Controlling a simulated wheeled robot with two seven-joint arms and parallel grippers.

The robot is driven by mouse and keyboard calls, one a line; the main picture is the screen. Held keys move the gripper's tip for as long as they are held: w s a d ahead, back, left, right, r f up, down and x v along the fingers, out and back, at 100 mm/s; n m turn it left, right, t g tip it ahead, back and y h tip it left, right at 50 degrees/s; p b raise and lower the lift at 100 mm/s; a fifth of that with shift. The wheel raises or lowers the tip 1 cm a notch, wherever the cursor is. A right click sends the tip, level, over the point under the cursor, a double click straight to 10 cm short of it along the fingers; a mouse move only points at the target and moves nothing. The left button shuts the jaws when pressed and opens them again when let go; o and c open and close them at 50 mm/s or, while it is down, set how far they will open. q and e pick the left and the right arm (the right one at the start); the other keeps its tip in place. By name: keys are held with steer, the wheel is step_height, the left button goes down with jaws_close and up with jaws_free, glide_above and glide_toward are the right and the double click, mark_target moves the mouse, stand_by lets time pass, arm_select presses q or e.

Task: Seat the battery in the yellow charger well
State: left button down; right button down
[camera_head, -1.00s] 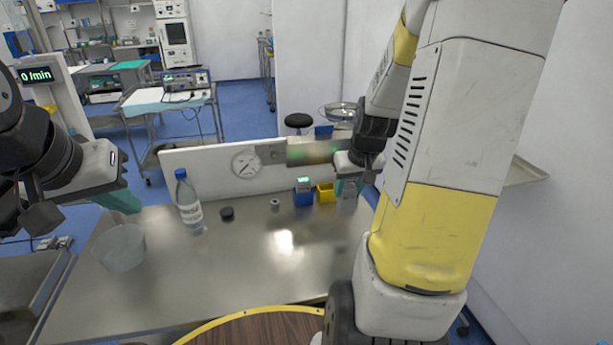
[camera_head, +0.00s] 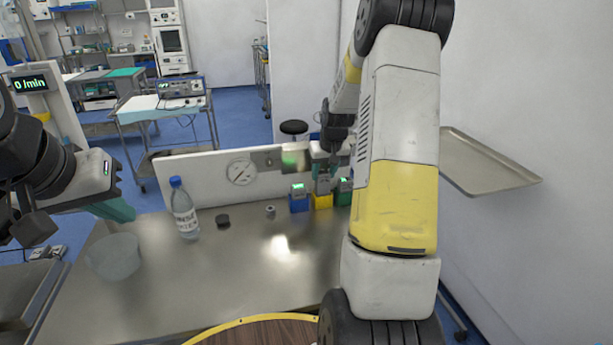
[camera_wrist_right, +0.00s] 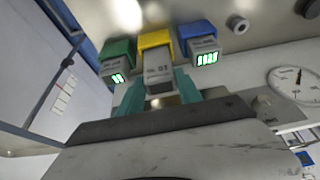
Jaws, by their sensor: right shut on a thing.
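My right gripper (camera_head: 323,166) is shut on a grey battery (camera_head: 322,186). In the right wrist view the teal fingers (camera_wrist_right: 159,88) stand on either side of this battery (camera_wrist_right: 158,68). The battery is lined up with the yellow charger (camera_head: 322,202), directly above its well or partly in it; how deep I cannot tell. The yellow charger also shows in the right wrist view (camera_wrist_right: 154,40). My left gripper (camera_head: 115,210) hangs at the left with teal fingers, away from the chargers; its opening is unclear.
A blue charger (camera_head: 299,204) and a green charger (camera_head: 343,197) flank the yellow one closely, each holding a battery with a lit display. A bottle (camera_head: 184,212), a dark puck (camera_head: 223,221), a small metal piece (camera_head: 270,210) and a clear bowl (camera_head: 114,260) stand left on the steel table (camera_head: 240,285).

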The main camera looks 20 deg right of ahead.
mark_target(324, 182)
steer(key=shift+f, duration=1.9)
steer(key=c, duration=0.8)
jaws_free()
steer(key=shift+f, duration=0.15)
